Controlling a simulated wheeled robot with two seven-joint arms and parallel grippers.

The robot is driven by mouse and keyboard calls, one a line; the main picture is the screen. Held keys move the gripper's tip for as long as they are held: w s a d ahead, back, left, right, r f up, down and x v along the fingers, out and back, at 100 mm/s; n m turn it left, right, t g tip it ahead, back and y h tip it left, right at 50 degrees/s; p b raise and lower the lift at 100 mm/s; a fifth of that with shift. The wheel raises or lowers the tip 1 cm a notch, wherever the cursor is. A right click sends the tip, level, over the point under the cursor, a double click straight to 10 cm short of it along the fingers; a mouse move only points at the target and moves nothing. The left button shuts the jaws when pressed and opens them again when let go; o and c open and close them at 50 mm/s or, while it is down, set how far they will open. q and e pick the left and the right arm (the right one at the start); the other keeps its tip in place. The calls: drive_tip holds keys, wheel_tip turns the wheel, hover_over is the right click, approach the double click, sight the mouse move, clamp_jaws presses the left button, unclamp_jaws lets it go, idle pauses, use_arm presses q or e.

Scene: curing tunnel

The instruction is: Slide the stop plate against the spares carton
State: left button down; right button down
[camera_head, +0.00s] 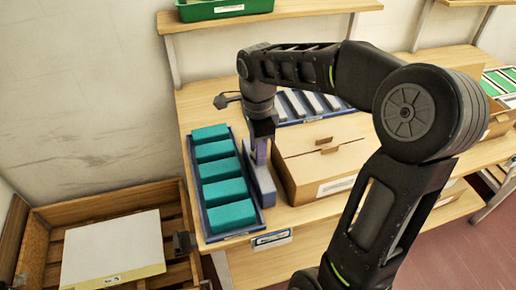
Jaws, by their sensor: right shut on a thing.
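The stop plate (264,188) is a long grey-blue bar lying on the wooden table, with a purple upright grip on it. My right gripper (261,141) reaches down from above and is shut on that upright grip. The spares carton (307,169) is a closed brown cardboard box with a white label, just right of the plate. Plate and carton are very close along the carton's left side; I cannot tell whether they touch, as my gripper hides part of the far end. My left gripper is not in view.
A blue tray (262,222) of several teal blocks stands close left of the plate. Behind the carton is a rack (287,120) with pale bars. A wooden crate (176,204) holding a white-topped box (113,247) is at lower left. A green bin (230,14) sits on the shelf above.

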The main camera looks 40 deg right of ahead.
drive_tip(key=d, duration=0.1)
drive_tip(key=s+d, duration=0.1)
drive_tip(key=d, duration=0.1)
drive_tip(key=shift+s+d, duration=0.1)
drive_tip(key=shift+d, duration=0.2)
drive_tip(key=c, duration=1)
unclamp_jaws()
drive_tip(key=shift+o, duration=0.2)
wheel_tip(320, 180, up, 8)
drive_tip(key=shift+b, duration=0.35)
drive_tip(key=shift+f, duration=0.1)
